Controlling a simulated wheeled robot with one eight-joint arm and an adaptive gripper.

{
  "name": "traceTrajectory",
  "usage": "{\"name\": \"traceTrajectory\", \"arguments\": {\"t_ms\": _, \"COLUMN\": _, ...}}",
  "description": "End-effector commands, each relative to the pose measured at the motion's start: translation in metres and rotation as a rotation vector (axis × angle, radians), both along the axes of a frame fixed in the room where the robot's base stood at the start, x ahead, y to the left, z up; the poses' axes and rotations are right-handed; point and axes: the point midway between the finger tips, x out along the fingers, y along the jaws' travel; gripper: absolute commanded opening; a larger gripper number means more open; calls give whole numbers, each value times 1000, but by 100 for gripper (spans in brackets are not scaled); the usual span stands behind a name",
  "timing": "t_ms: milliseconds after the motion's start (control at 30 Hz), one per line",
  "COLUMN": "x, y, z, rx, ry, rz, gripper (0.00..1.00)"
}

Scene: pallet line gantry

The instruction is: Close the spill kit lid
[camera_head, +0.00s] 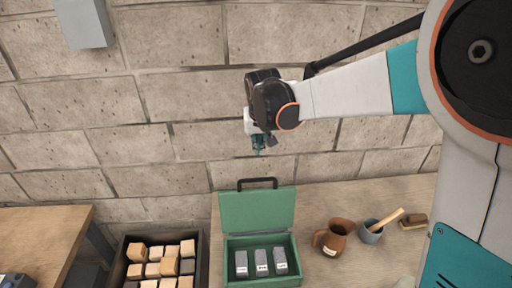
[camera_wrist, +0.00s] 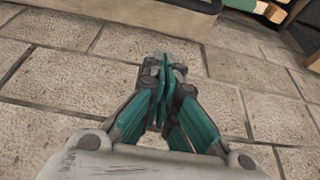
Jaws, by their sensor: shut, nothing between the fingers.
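The spill kit is a green box (camera_head: 262,283) on the wooden table in the head view. Its green lid (camera_head: 258,211) stands raised at the back, with a black handle (camera_head: 257,183) at its top edge. Three grey labelled blocks (camera_head: 262,262) stand inside the box. My gripper (camera_head: 258,150) is above the lid and apart from it, in front of the block wall. In the wrist view my gripper (camera_wrist: 163,65) has its teal fingers together and holds nothing. The spill kit cannot be made out for certain in the wrist view.
A brown jug (camera_head: 335,237) stands right of the box. Beyond it are a grey cup (camera_head: 370,232) with a wooden-handled tool and a brown brush (camera_head: 413,221). A dark crate (camera_head: 115,266) of wooden blocks is at left, beside another wooden table (camera_head: 40,235).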

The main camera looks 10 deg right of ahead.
Motion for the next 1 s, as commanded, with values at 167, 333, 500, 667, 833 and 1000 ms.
{"name": "traceTrajectory", "arguments": {"t_ms": 167, "x": 6, "y": 1, "z": -11, "rx": -1, "ry": 2, "rz": 0, "gripper": 0}}
{"name": "traceTrajectory", "arguments": {"t_ms": 333, "x": 15, "y": 1, "z": -37, "rx": -1, "ry": 2, "rz": -1, "gripper": 0}}
{"name": "traceTrajectory", "arguments": {"t_ms": 500, "x": 26, "y": 1, "z": -66, "rx": 0, "ry": 2, "rz": -2, "gripper": 0}}
{"name": "traceTrajectory", "arguments": {"t_ms": 667, "x": 35, "y": 1, "z": -88, "rx": -1, "ry": 2, "rz": -1, "gripper": 0}}
{"name": "traceTrajectory", "arguments": {"t_ms": 833, "x": 19, "y": 1, "z": -94, "rx": 0, "ry": 2, "rz": 0, "gripper": 0}}
{"name": "traceTrajectory", "arguments": {"t_ms": 1000, "x": 3, "y": 1, "z": -94, "rx": 0, "ry": 2, "rz": 1, "gripper": 0}}
